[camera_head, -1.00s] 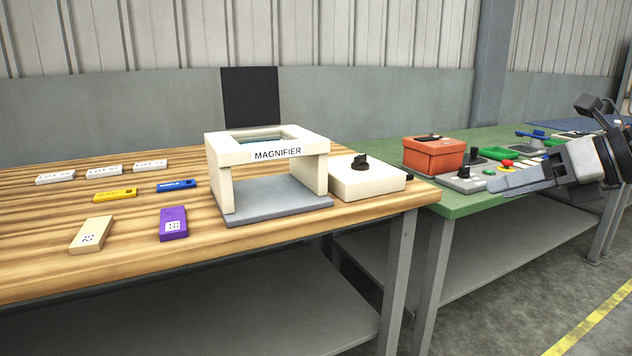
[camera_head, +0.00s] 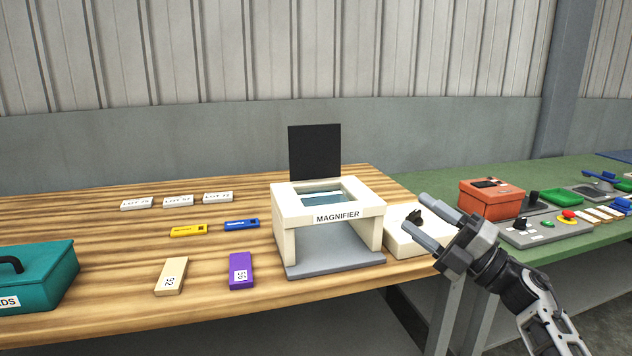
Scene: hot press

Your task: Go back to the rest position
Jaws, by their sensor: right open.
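My right gripper (camera_head: 429,217) is in the lower right of the head view, its arm coming in from the bottom right corner. Its two grey fingers are apart with nothing between them, and they point up and to the left. In the picture it overlaps the white box with a black knob (camera_head: 401,238), to the right of the magnifier stand (camera_head: 283,220). Whether it touches the box cannot be told. My left gripper is not in view.
The wooden table (camera_head: 110,248) holds white lot labels (camera_head: 178,201), a yellow piece (camera_head: 189,231), a blue piece (camera_head: 241,225), a beige block (camera_head: 171,276), a purple block (camera_head: 241,270) and a teal case (camera_head: 62,272). The green table (camera_head: 570,241) carries an orange box (camera_head: 490,200) and a control panel (camera_head: 540,232).

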